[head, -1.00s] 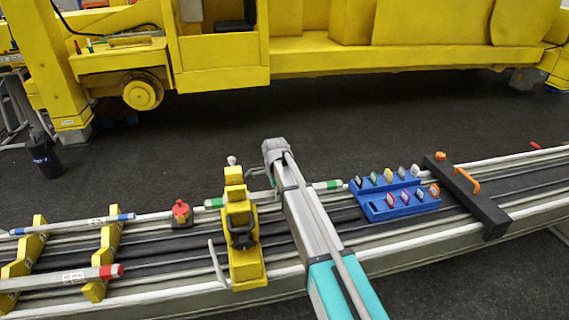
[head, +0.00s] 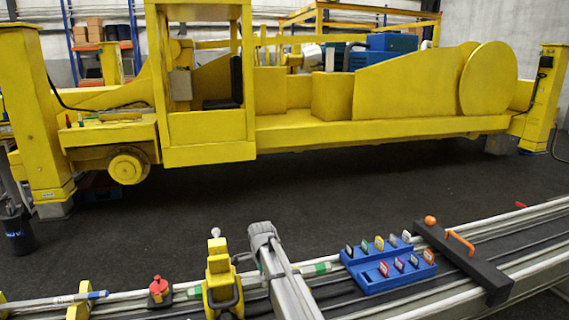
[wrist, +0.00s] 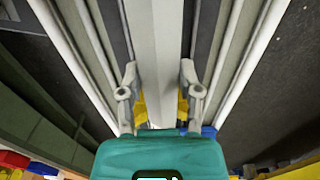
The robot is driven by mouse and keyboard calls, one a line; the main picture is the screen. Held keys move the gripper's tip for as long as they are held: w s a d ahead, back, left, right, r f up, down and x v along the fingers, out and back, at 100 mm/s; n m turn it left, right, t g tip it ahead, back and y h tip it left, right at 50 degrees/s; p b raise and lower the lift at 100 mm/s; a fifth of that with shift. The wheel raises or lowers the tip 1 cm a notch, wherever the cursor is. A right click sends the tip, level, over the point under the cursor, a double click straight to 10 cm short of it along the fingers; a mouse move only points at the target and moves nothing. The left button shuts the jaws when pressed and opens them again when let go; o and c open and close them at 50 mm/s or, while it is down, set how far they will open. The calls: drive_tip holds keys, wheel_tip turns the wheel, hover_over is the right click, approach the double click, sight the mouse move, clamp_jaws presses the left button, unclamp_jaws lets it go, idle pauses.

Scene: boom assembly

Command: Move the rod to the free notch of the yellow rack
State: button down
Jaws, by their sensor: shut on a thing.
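In the wrist view the two fingers of my gripper (wrist: 158,67) stand on either side of a long pale grey rod (wrist: 157,30) and are shut on it. The rod runs up the picture, along the rails; its ends and coloured bands are not visible there. In the head view a green-banded rod (head: 315,268) shows on both sides of my arm, which hides its middle and my fingertips. A blue-banded rod (head: 40,302) lies there. The rack's free notch cannot be seen.
A yellow clamp stand (head: 219,272) with a handle is just left of my arm. A small red knob (head: 159,289) is farther left. To the right are a blue tag tray (head: 372,287) and a black crossbar (head: 465,263) with an orange handle. A large yellow machine stands behind.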

drive_tip(key=shift+d, duration=0.1)
drive_tip(key=s+d+r+m+p, duration=0.1)
drive_tip(key=s+d+r+p, duration=0.1)
drive_tip(key=d, duration=0.6)
drive_tip(key=s+d+r+m+p, duration=0.1)
drive_tip(key=s+d, duration=0.3)
drive_tip(key=d, duration=0.4)
drive_tip(key=s+d+r+m+p, duration=0.1)
drive_tip(key=s+d+r+p, duration=0.3)
drive_tip(key=d, duration=0.4)
drive_tip(key=shift+d, duration=0.2)
drive_tip(key=shift+d, duration=0.1)
